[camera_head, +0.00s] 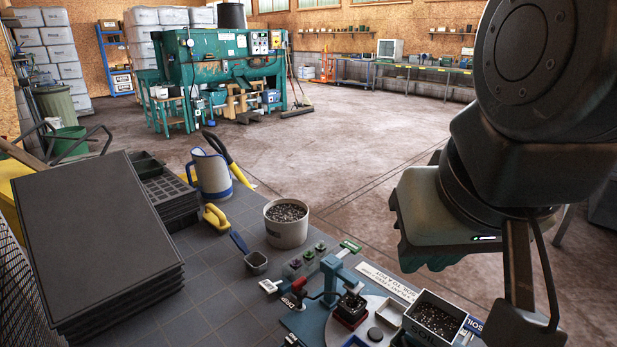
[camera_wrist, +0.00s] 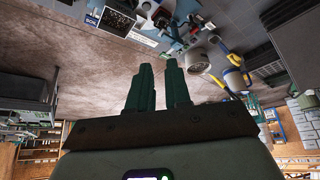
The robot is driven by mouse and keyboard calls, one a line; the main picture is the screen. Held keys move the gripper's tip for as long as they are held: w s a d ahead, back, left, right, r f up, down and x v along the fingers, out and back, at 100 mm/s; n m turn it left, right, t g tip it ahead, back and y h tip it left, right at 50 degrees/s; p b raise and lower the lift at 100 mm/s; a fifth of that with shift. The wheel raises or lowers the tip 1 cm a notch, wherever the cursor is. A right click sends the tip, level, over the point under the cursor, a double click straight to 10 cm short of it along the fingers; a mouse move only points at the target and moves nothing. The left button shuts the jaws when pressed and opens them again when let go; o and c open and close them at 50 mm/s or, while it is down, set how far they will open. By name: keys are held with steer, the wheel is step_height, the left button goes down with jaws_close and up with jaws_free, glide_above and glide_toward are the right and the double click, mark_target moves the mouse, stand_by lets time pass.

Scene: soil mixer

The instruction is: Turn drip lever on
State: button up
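A small blue tabletop machine (camera_head: 334,275) stands at the front of the grey tiled table. The machine shows upside down at the top there, partly cut off.
Stacked black trays (camera_head: 95,240) fill the table's left side. Open floor lies beyond.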

steer(key=o, duration=0.4)
steer(key=w+m, duration=0.1)
steer(key=w, duration=0.2)
steer(key=w+a+g, duration=0.1)
steer(key=w, duration=0.3)
steer(key=w+a+m, duration=0.1)
steer(key=w, duration=0.2)
steer(key=shift+w+a+f+m+g, duration=0.15)
steer(key=shift+w+a+m+g, duration=0.05)
steer(key=shift+w+m+g, duration=0.1)
steer(key=shift+o, duration=0.2)
steer(key=m+g, duration=0.4)
steer(key=m, duration=0.3)
glide_above(301, 280)
step_height(301, 280, down, 25)
step_height(301, 280, down, 10)
steer(key=shift+f, duration=0.2)
jaws_close()
